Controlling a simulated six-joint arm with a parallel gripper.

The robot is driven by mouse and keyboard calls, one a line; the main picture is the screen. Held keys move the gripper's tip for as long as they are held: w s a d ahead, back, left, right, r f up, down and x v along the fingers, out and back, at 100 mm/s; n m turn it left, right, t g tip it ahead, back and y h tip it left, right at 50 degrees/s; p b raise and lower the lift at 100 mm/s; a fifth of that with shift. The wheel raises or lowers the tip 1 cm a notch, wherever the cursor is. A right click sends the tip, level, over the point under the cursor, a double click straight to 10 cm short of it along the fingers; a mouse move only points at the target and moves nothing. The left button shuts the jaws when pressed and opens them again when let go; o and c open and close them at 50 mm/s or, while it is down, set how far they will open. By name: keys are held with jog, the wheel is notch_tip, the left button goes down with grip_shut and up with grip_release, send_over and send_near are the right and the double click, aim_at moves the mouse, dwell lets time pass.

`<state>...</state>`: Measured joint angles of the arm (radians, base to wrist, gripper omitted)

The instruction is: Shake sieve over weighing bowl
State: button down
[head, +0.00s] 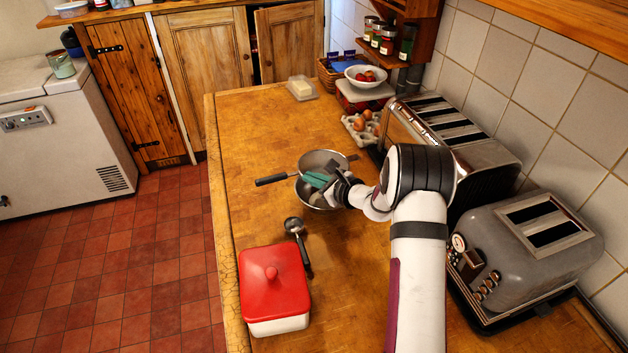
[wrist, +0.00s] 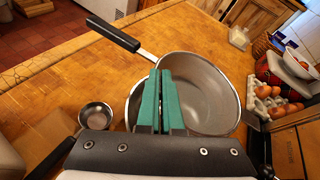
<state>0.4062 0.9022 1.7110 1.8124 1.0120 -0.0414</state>
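The sieve, a grey round pan shape with a black handle, shows in the head view (head: 323,160) and in the wrist view (wrist: 205,90). Its handle points left. The metal weighing bowl (head: 304,192) is partly hidden beneath the sieve and my gripper; its rim shows left of my fingers in the wrist view (wrist: 131,104). I cannot tell whether sieve and bowl touch. My gripper (head: 316,180) has green fingers, close together, over the bowl at the sieve's near side. They also show in the wrist view (wrist: 161,85). I see nothing between them; the sieve's handle is clear of them.
A ladle-like scoop (head: 295,232) and a red-lidded box (head: 273,285) lie nearer on the wooden worktop. An egg carton (head: 355,133), a white bowl (head: 366,80) and toasters (head: 530,245) stand right. A butter dish (head: 302,90) is far back. The worktop's left strip is clear.

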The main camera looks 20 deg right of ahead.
jog(key=shift+s, duration=0.1)
jog(key=shift+s+d, duration=0.1)
jog(key=shift+s, duration=0.7)
jog(key=shift+f, duration=0.1)
jog(key=shift+f, duration=2.35)
jog(key=c, duration=1)
grip_release()
